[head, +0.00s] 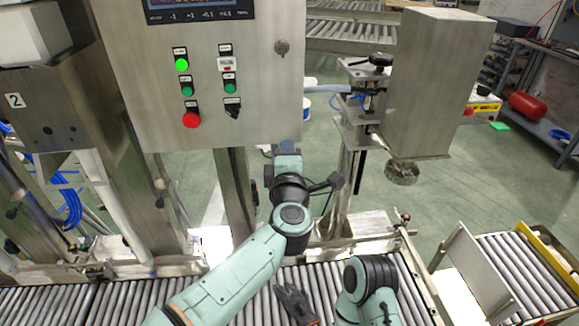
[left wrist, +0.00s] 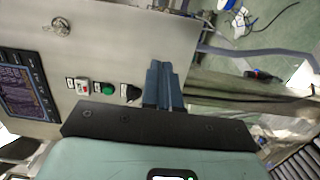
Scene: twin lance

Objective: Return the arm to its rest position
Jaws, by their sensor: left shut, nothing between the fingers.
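My left arm (head: 240,270) comes in from the lower left and reaches forward over the roller conveyor. Its gripper (head: 287,150) is just below the lower right edge of the steel control panel (head: 150,90). In the left wrist view the two blue-grey fingers (left wrist: 163,86) are together, with nothing between them. The panel (left wrist: 120,40) lies beyond them there; I cannot tell how wide the gap is. Part of my right arm (head: 370,285) shows at the bottom; its gripper is not in view.
The panel carries a lit green lamp (head: 181,64), green buttons, a red button (head: 191,120) and a black selector (head: 232,112). A steel machine head (head: 430,85) stands right of my left gripper. Open green floor (head: 460,190) lies beyond.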

